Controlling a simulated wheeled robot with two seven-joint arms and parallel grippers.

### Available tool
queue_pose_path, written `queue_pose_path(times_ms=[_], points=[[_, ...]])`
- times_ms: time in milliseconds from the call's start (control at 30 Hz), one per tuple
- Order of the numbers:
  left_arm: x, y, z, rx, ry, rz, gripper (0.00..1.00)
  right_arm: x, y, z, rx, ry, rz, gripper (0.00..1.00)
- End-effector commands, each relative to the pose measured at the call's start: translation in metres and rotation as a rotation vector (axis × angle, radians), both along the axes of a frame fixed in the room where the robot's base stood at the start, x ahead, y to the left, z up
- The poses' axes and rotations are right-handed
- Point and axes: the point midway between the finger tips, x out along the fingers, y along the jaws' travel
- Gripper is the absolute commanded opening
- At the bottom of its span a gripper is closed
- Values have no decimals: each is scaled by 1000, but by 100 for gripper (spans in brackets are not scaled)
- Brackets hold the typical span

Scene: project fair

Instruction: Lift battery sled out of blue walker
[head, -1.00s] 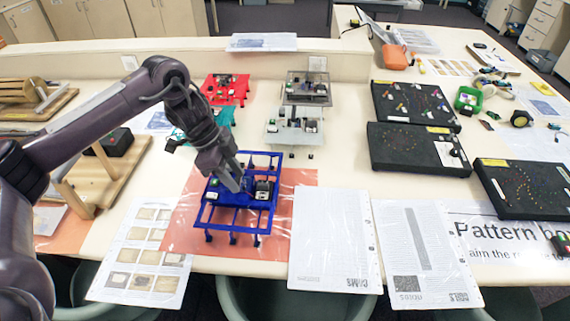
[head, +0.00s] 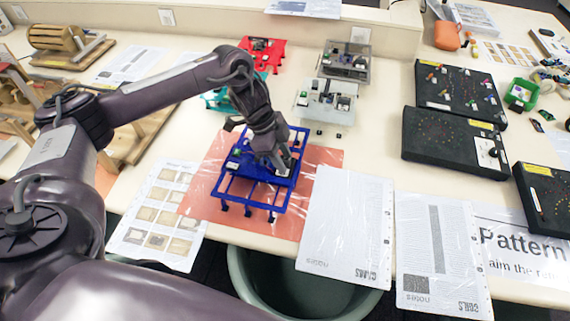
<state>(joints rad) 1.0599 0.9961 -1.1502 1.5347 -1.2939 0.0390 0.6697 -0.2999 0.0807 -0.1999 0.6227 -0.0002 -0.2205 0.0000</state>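The blue walker (head: 262,197), an open blue frame on several short legs, stands on an orange mat (head: 325,157) near the table's front edge. A small white and green part (head: 233,164) sits on its left side. My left gripper (head: 282,168) points down over the walker's right side, at the small dark block there that I take for the battery sled (head: 293,160). The gripper hides most of that block. I cannot tell whether the fingers are closed on it. My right gripper is out of view.
Red (head: 263,52), teal (head: 218,100), dark grey (head: 346,60) and light grey (head: 322,103) walkers stand behind. Printed sheets (head: 345,225) lie right and left of the mat. Black boards (head: 450,140) stand at the right, wooden models (head: 65,50) at the left.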

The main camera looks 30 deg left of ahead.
Motion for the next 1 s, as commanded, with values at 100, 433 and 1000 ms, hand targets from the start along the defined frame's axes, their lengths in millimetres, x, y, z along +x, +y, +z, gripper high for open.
queue_pose_path(times_ms=[100, 433, 1000], points=[[0, -1, -3, 1, 0, 0, 36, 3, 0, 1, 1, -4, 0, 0], [0, -1, -3, 0, -1, 0, 13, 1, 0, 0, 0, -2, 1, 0], [1, -1, 2, -1, -4, 0, 0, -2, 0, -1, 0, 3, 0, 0]])
